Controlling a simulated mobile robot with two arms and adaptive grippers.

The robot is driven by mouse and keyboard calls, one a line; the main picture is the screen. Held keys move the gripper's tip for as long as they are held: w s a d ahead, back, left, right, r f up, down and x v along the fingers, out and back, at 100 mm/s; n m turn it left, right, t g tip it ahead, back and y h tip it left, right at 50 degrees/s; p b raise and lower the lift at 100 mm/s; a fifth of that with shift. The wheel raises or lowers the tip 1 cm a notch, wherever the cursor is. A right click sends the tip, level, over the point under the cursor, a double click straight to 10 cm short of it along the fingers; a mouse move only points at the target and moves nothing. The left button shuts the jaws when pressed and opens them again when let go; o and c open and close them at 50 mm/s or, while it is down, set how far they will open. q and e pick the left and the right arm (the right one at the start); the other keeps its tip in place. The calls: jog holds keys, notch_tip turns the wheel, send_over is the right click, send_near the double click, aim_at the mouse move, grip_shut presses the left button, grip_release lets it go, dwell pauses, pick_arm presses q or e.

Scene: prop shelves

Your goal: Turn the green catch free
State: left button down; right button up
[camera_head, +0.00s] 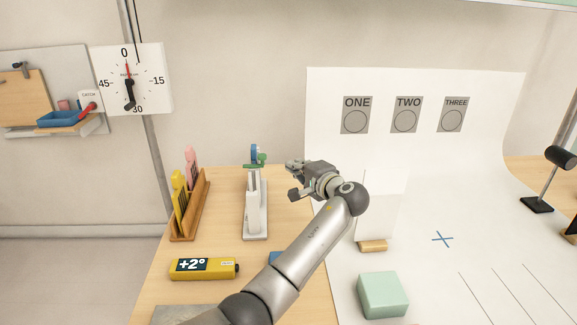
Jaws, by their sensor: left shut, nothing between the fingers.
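A small green catch (261,160) sits at the top of a narrow white upright stand (253,205) on the wooden table. A blue piece (254,148) is just above it. The catch is small in view, so its exact turn is hard to tell. My left gripper (295,178) is to the right of the catch and a little lower in the picture, apart from it. It is shut and empty. My right gripper is not in view.
A wooden rack (190,212) with yellow and pink pieces stands left of the stand. A yellow "+2°" block (204,269) lies in front. A white backdrop (487,110), a pale green block (382,295) and a white box (380,213) are on the right.

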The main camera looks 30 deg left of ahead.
pick_arm(q)
jog(key=shift+s+d+r, duration=0.15)
jog(key=shift+s+d, duration=0.05)
jog(key=shift+d, duration=0.65)
jog(key=shift+s+d+r, duration=0.15)
jog(key=shift+d, duration=0.65)
jog(key=shift+s+d+r, duration=0.15)
jog(key=shift+s+d, duration=0.05)
jog(key=shift+d, duration=0.65)
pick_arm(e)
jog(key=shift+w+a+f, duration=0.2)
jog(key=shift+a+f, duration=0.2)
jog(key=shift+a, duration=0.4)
pick_arm(q)
jog(key=shift+f, duration=0.15)
